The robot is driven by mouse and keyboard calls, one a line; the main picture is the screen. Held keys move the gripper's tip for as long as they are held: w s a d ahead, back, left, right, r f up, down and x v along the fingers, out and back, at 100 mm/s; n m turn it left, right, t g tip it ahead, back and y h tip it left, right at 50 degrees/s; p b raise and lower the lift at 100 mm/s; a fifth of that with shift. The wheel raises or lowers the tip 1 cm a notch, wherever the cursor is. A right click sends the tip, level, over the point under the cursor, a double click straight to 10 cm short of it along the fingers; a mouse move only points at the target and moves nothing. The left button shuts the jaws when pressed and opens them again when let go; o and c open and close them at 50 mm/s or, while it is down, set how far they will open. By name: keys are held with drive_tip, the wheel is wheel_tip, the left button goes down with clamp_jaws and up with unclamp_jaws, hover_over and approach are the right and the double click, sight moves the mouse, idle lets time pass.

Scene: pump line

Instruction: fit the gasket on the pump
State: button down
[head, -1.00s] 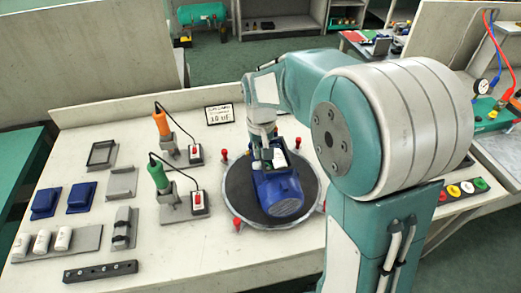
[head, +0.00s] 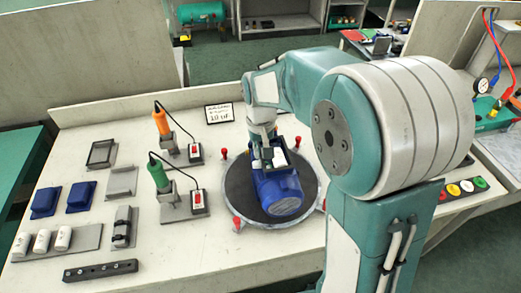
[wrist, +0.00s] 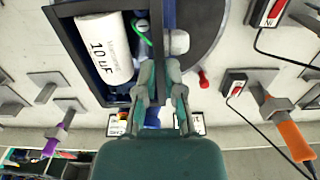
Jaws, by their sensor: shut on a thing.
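The pump (head: 280,192) is a blue motor lying on a dark round turntable. A white capacitor marked 10 uF (wrist: 103,48) lies in its open box, with a green wire beside it. The gasket (wrist: 62,60) is a dark rectangular frame that surrounds the capacitor in the wrist view. My gripper (wrist: 160,72) is shut on the near right part of this frame. In the head view my gripper (head: 266,146) is over the pump, and its fingers are partly hidden. I cannot tell whether the frame touches the box rim all round.
Red clamps (head: 236,223) stand around the turntable (head: 238,190). Orange (head: 161,124) and green (head: 158,177) screwdrivers with cords stand to the left. Farther left are another dark frame (head: 102,154), blue covers (head: 81,197) and white capacitors (head: 41,241).

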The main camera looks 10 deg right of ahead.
drive_tip(key=c, duration=1)
unclamp_jaws()
drive_tip(key=shift+c, duration=0.2)
drive_tip(key=shift+r, duration=0.15)
drive_tip(key=shift+r, duration=0.95)
drive_tip(key=shift+o, duration=0.3)
drive_tip(key=o, duration=0.5)
drive_tip(key=shift+r, duration=0.1)
